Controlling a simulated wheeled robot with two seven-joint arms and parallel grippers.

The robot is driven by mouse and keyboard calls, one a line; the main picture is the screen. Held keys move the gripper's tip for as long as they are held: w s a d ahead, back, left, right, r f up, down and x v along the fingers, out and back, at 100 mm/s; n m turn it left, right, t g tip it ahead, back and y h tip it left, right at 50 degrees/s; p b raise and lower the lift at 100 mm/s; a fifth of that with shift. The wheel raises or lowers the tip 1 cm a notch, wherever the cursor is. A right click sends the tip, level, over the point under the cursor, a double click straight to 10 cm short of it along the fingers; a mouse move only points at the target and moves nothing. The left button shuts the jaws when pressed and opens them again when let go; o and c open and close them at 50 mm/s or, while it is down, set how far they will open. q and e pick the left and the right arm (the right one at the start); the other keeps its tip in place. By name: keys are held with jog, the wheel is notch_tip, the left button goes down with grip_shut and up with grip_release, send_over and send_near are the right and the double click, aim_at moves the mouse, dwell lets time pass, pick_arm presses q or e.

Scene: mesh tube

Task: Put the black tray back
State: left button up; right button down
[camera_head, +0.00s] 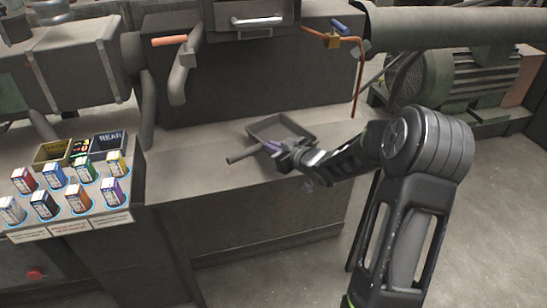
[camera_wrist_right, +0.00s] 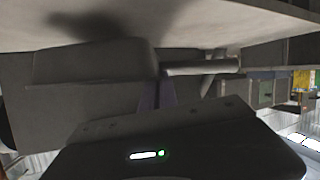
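The black tray (camera_head: 268,127) is a shallow, dark, open tray at the grey bench, near the bench's right part in the head view. A grey cylindrical handle (camera_head: 243,155) sticks out to its left. My right gripper (camera_head: 273,147) is at the tray's near side, its purple fingers close together where handle and tray meet. In the right wrist view the tray (camera_wrist_right: 90,70) fills the left, the handle (camera_wrist_right: 205,67) points right, and the fingers (camera_wrist_right: 158,95) sit between them. The exact contact is partly hidden. My left gripper is not in view.
A sloped rack with several coloured boxes (camera_head: 75,199) and open bins (camera_head: 107,145) stands at the left. Behind are a drawer-like front with a metal handle (camera_head: 258,21), an orange-gripped lever (camera_head: 170,41) and copper pipe (camera_head: 360,75). The bench (camera_head: 210,195) is clear in front.

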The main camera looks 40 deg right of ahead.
jog(key=shift+f, duration=1.8)
jog(key=shift+f, duration=0.1)
jog(key=c, duration=1.6)
grip_release()
jog(key=shift+c, duration=0.2)
jog(key=v, duration=1.2)
